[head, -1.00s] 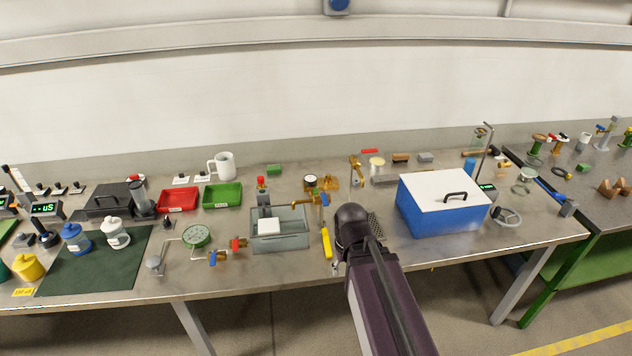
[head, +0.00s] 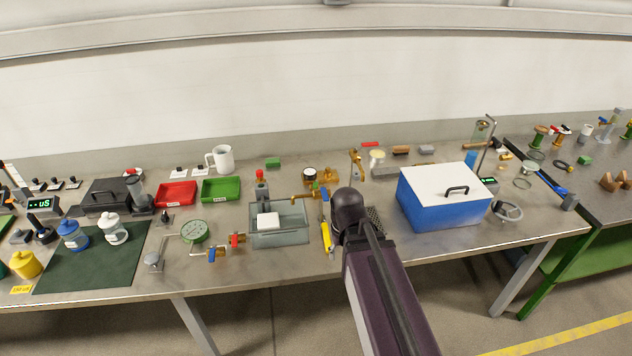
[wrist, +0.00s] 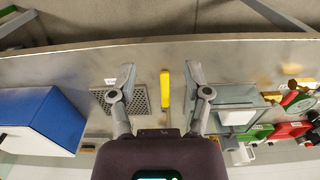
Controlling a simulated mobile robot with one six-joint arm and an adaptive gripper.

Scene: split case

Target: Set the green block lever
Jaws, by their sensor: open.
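Another green block (head: 584,160) is on the far-right table. I see no lever clearly on either, and cannot tell which is the one named. My gripper (wrist: 158,80) is open and empty in the wrist view, its two fingers apart above the bench. A yellow bar-shaped thing (wrist: 165,92) shows between the fingers; it also shows in the head view (head: 326,236). In the head view my dark arm hides the gripper's fingers.
A blue box with a white lid (head: 441,212) stands right of my arm. A grey tray (head: 280,239) with a white block is to the left, near brass valves (head: 212,254). Red (head: 176,194) and green (head: 221,190) bins stand farther back. A perforated plate (wrist: 133,98) lies beside the yellow bar.

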